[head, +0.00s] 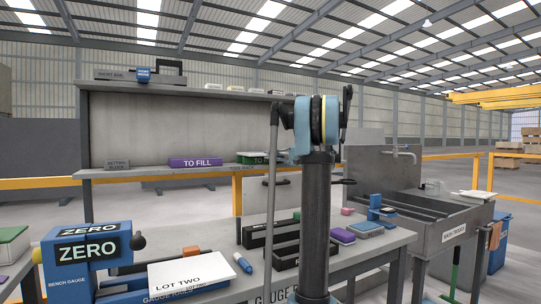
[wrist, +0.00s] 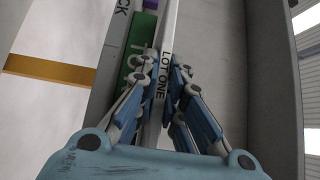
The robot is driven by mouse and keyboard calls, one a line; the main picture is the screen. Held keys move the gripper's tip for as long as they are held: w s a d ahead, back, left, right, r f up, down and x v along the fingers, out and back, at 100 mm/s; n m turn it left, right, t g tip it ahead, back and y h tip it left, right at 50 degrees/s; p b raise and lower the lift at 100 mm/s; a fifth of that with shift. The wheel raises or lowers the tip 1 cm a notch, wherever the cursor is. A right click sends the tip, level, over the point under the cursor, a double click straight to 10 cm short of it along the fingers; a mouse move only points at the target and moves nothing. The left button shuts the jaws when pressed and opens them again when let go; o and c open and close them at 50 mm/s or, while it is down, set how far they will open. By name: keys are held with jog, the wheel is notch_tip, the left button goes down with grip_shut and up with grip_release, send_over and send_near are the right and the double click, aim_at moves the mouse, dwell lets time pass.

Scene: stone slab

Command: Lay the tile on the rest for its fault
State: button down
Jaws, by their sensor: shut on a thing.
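In the wrist view my gripper (wrist: 164,78) is shut on a thin pale piece marked LOT ONE (wrist: 171,25), seen edge-on; I take it for the tile. Its faces and any fault cannot be seen. Beside it, on the left, is a green rest (wrist: 139,42) with white lettering, with a bit of purple beyond. Whether the piece touches the green rest I cannot tell. In the head view a purple rest marked TO FILL (head: 195,162) and the partly hidden green rest (head: 250,158) stand on the shelf.
A grey SETTING BLOCK (head: 117,164) is left of the purple rest. On the front bench are a white LOT TWO piece (head: 191,273), a blue ZERO bench gauge (head: 87,250), black holders (head: 258,235) and small coloured blocks. A sink (head: 440,222) stands right.

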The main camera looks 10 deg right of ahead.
jog(key=shift+f, duration=0.2)
jog(key=c, duration=1.6)
grip_release()
